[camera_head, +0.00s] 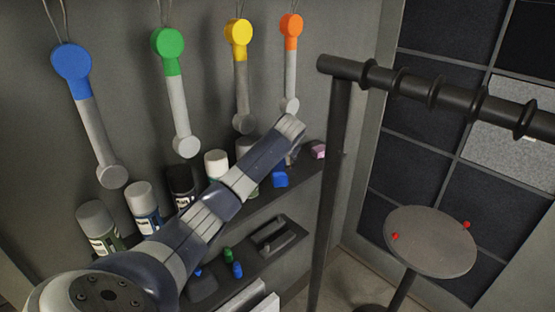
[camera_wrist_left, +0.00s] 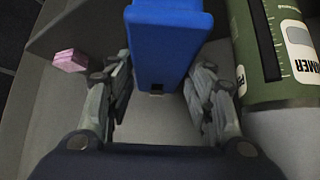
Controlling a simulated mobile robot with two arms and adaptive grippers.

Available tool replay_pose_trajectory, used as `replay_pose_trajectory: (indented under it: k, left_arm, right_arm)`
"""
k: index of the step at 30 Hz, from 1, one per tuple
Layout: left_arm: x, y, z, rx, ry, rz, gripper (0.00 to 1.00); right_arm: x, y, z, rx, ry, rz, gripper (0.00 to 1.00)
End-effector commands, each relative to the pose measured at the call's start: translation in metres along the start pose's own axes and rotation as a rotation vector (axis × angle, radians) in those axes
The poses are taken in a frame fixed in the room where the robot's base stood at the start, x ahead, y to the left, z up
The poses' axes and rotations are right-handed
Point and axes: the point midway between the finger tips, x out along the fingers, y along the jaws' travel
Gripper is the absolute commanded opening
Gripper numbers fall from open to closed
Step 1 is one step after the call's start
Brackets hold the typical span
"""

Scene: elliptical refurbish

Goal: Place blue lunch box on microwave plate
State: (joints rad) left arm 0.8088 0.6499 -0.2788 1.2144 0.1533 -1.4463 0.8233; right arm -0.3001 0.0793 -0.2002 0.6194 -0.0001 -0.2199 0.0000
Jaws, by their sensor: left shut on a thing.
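The blue lunch box (camera_wrist_left: 166,42) is between the two fingers of my left gripper (camera_wrist_left: 165,75) in the left wrist view. The fingers are closed in on its two sides. In the head view a part of the blue box (camera_head: 280,179) shows on or just above the upper shelf, below the end of my left arm. The arm hides most of the gripper there. I cannot tell whether the box touches the shelf. My right gripper is not in view.
Spray cans (camera_head: 146,205) line the shelf (camera_head: 262,206) left of the box; a green can (camera_wrist_left: 268,50) is close by. A pink block (camera_head: 318,151) sits on the other side. A dark post (camera_head: 330,200) and rail with rings stand right. A round table (camera_head: 430,242) is beyond.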

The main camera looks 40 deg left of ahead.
Motion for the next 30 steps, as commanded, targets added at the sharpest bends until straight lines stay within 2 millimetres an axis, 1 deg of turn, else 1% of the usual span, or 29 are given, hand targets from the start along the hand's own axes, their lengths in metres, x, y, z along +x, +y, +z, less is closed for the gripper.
replay_pose_trajectory:
  k: [1,12,18,24,30]
  left_arm:
    - [-0.003,0.001,0.009,0.002,0.004,0.004,0.05]
    - [-0.049,0.001,0.061,0.001,0.005,0.005,0.05]
    - [-0.073,0.001,0.087,0.000,0.004,0.004,0.05]
    - [-0.089,0.001,0.103,0.000,0.003,0.003,0.05]
    - [-0.096,0.000,0.109,-0.001,0.003,0.001,0.05]
  right_arm:
    - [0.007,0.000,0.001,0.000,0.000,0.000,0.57]
    - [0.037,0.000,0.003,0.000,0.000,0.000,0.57]
    - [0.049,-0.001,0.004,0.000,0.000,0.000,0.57]
    - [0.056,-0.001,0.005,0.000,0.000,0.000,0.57]
    - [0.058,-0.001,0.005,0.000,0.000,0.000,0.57]
